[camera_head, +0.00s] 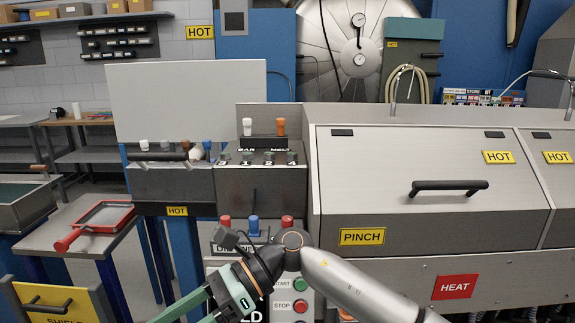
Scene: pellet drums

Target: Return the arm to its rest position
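One of my arms comes in from the bottom right and bends at a joint with an orange ring in front of the panel. Its gripper (215,297), with a dark body and green fingers, points down and left; I take it as my right one. The fingers run out of the bottom edge, so the tips and any gap between them are hidden. Nothing held shows in the visible part. My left gripper is not in view.
Close behind the arm is a button panel (300,306) with start and stop buttons, partly covered. Red and blue knobs (253,226) stand above it. A machine cover with a black handle (448,187) fills the right. A red-framed tray (104,214) sits on a side table.

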